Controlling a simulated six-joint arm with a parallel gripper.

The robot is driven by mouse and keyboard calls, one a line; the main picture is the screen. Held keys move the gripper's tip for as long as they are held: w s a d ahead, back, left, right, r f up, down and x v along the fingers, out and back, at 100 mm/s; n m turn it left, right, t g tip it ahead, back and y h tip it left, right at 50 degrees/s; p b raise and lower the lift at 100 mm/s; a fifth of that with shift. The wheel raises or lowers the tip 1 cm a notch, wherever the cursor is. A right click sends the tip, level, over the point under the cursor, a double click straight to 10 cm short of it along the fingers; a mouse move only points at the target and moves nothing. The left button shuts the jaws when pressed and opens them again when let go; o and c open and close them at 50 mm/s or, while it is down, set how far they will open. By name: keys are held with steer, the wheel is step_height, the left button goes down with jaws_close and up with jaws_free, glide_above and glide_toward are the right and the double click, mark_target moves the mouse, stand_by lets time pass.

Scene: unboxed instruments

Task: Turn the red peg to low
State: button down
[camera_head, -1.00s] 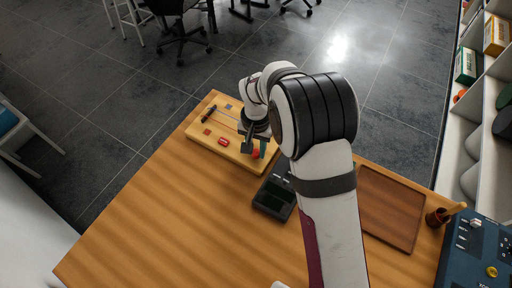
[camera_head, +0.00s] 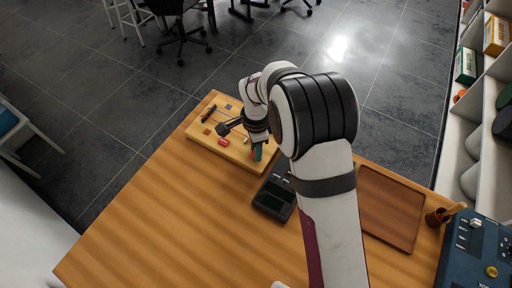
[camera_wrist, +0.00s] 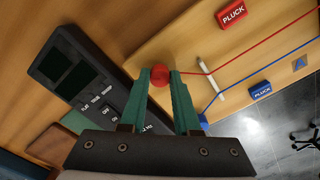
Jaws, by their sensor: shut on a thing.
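The red peg (camera_wrist: 160,75) is a round red knob at the near edge of a pale wooden board (camera_wrist: 150,50). My gripper (camera_wrist: 160,72) is shut on it, with one green finger on each side. A red string runs from the peg across the board, and a blue string runs beside it toward the right finger. In the head view my gripper (camera_head: 257,152) is over the board's right end, and the peg is hidden. No low mark or pointer can be made out.
A red PLUCK block (camera_wrist: 232,12) and a blue PLUCK block (camera_wrist: 260,91) sit on the board. A dark device with screens (camera_head: 274,197) lies close by on the table. A brown tray (camera_head: 391,205) is at the right. The table's front left is clear.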

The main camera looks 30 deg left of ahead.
steer(key=m, duration=0.4)
steer(key=shift+m, duration=2.5)
steer(key=c, duration=0.6)
jaws_free()
steer(key=shift+c, duration=0.2)
steer(key=shift+r, duration=0.15)
step_height(320, 180, up, 16)
steer(key=shift+f, duration=0.2)
